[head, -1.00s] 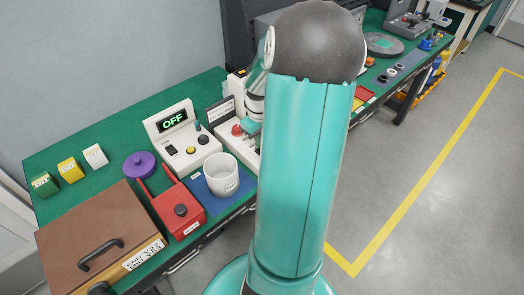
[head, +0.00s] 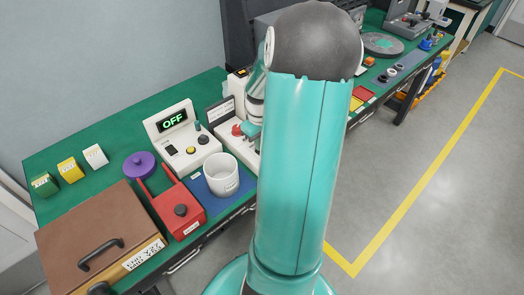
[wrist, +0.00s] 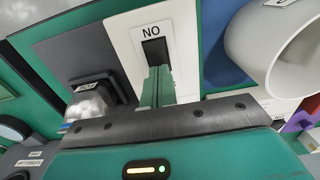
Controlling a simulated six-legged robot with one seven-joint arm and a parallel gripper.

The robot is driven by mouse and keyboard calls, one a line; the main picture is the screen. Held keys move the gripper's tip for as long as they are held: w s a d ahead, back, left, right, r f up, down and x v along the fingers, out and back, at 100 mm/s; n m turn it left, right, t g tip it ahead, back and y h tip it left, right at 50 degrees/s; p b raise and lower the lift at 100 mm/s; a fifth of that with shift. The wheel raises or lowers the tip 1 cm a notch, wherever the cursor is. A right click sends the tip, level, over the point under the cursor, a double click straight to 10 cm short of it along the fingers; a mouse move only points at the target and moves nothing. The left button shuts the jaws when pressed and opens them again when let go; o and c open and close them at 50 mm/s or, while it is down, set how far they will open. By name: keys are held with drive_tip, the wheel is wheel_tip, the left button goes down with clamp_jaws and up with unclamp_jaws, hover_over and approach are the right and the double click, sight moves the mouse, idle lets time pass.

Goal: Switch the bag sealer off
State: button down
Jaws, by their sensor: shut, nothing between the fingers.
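In the wrist view a white panel (wrist: 122,40) has a black switch slot (wrist: 155,50) and a label that reads ON upside down. My gripper (wrist: 157,72) is shut and empty, its green fingertips over the near end of the slot. Contact cannot be told. In the head view my gripper (head: 252,131) is over a white machine (head: 246,150) with a red knob (head: 237,130); its switch is hidden there. To its left a white console (head: 182,140) shows OFF in green. Which unit is the bag sealer is not readable.
A white cup (head: 222,172) stands on a blue mat (head: 243,190) near the bench edge; it also shows close by in the wrist view (wrist: 300,50). A red fixture (head: 180,212), a purple lidded piece (head: 139,165) and a brown box (head: 90,235) are farther left.

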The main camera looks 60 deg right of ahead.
drive_tip(key=shift+f, duration=0.25)
drive_tip(key=shift+r, duration=3.5)
drive_tip(key=w+a+r+n+t+h, duration=0.15)
drive_tip(key=a+r, duration=0.35)
drive_tip(key=a, duration=0.5)
drive_tip(key=w+a+r+t+h, duration=0.1)
drive_tip(key=w+a+r, duration=0.2)
drive_tip(key=a+r, duration=0.45)
drive_tip(key=s+a+r+t+y, duration=0.1)
drive_tip(key=s+a, duration=0.2)
drive_tip(key=a, duration=0.6)
drive_tip(key=s+a+r+n+t+y, duration=0.1)
drive_tip(key=s+a, duration=0.3)
drive_tip(key=a, duration=0.5)
drive_tip(key=shift+s+a+r+t, duration=0.15)
drive_tip(key=shift+a+r+t, duration=0.05)
drive_tip(key=shift+r+t, duration=0.35)
